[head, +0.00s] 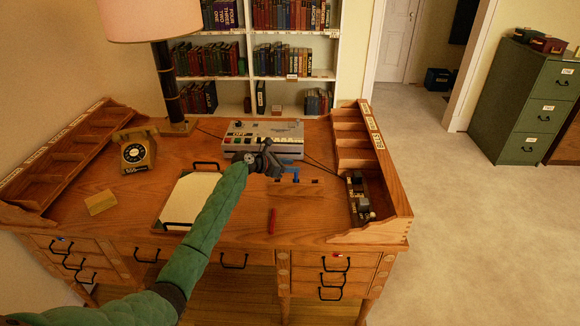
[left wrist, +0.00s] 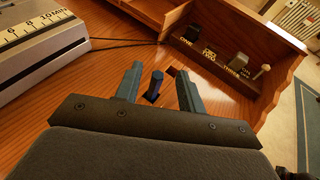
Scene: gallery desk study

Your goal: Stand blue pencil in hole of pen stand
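My left gripper (head: 290,170) is over the desk, in front of the grey machine. In the left wrist view its two blue-grey fingers (left wrist: 159,86) are spread apart. Between them a dark blue stick (left wrist: 155,84), which looks like the blue pencil, shows end-on. It is nearer the left finger, with a clear gap to the right one. I cannot tell whether it touches the left finger. Small dark marks (head: 315,181) lie on the desk by the gripper. I cannot tell whether they belong to the pen stand, which I cannot make out clearly. My right gripper is out of view.
A grey machine (head: 262,127) stands behind the gripper. At right, a wooden rack (head: 393,190) holds small items labelled one, two, three. A red stick (head: 272,221) lies near the front edge. A paper tray (head: 191,197), telephone (head: 136,153) and lamp are left. Front-right desk is clear.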

